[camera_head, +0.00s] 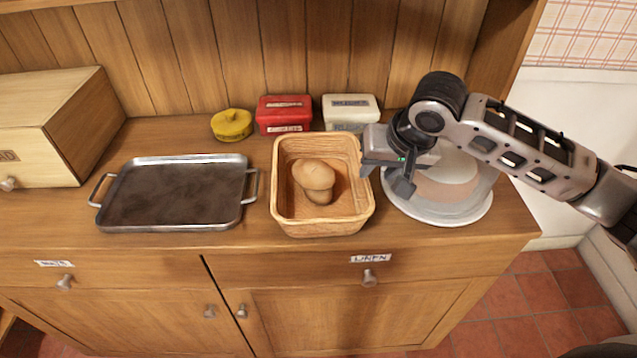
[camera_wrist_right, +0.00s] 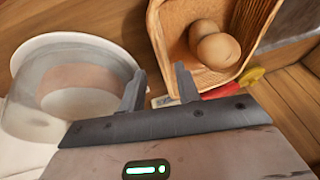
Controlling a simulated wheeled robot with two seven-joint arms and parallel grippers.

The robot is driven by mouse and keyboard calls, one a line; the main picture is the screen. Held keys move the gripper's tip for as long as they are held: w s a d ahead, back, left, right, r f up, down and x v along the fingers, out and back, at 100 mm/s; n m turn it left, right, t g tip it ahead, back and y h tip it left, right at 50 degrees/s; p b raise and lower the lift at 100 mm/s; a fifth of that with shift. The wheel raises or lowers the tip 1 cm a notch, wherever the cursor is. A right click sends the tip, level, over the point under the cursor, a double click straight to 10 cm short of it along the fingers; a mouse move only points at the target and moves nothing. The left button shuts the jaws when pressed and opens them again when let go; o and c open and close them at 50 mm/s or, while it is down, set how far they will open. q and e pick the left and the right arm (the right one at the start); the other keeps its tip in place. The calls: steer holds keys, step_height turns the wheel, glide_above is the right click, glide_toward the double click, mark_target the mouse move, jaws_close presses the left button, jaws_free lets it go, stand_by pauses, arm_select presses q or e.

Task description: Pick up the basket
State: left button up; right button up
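The basket (camera_head: 290,221) is a woven, light-brown rectangular tub on the wooden cabinet top, with brown rounded items (camera_head: 314,174) inside, like eggs or buns. My right gripper (camera_head: 385,177) is at the basket's right side, near its rim, with nothing held. In the right wrist view the gripper (camera_wrist_right: 159,85) has its two fingers apart. There, one finger overlaps the basket (camera_wrist_right: 172,35) and the other shows outside it. I cannot tell whether a finger touches the rim. My left gripper is not in view.
A round white plate with a clear-covered cake (camera_head: 440,212) stands close right, behind the gripper. A metal tray (camera_head: 170,195) lies left. Red (camera_head: 284,114) and white (camera_head: 350,110) boxes and a yellow pot (camera_head: 231,125) stand behind. A wooden box (camera_head: 60,125) is far left.

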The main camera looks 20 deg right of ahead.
mark_target(360, 186)
steer(key=x, duration=1)
steer(key=shift+w+r+p, duration=0.1)
steer(key=shift+w+p, duration=0.15)
steer(key=shift+p, duration=0.1)
jaws_close()
